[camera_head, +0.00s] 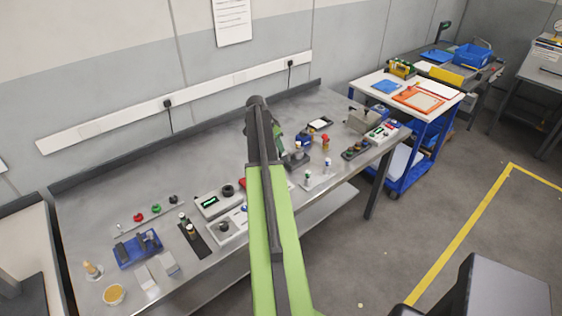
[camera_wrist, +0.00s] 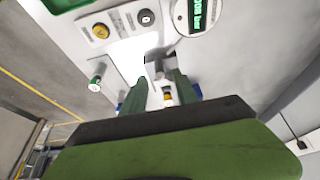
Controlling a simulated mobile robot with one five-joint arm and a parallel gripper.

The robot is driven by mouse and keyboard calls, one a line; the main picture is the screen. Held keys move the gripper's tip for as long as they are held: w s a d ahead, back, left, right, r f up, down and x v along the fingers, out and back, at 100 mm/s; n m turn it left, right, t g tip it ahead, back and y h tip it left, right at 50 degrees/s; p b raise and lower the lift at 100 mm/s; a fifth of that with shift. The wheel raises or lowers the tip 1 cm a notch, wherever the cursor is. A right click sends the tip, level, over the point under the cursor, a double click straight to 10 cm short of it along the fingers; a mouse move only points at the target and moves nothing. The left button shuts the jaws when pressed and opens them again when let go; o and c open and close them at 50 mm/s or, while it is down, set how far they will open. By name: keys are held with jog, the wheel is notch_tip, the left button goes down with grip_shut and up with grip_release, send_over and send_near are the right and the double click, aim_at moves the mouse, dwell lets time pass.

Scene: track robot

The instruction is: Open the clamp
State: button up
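In the wrist view, my gripper (camera_wrist: 160,84) shows its two green fingers apart, with a gap between them. A small grey block-like part (camera_wrist: 156,64), perhaps part of the clamp, lies just beyond the fingertips; I cannot tell whether they touch it. A small yellow and white piece (camera_wrist: 167,95) shows in the gap, at unclear depth. In the head view, my green arm hides the middle of the bench. A dark grey device (camera_head: 297,159) beside the arm may be the clamp. I cannot make out whether the clamp is open or shut.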

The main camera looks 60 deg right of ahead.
jog(key=b+x, duration=0.2)
jog(key=x, duration=0.2)
jog(key=shift+d+f+b, duration=0.1)
jog(key=shift+f+b, duration=0.3)
jog(key=shift+r, duration=0.1)
grip_shut()
jog(key=shift+s, duration=0.1)
jog(key=shift+d, duration=0.1)
dwell(0.7)
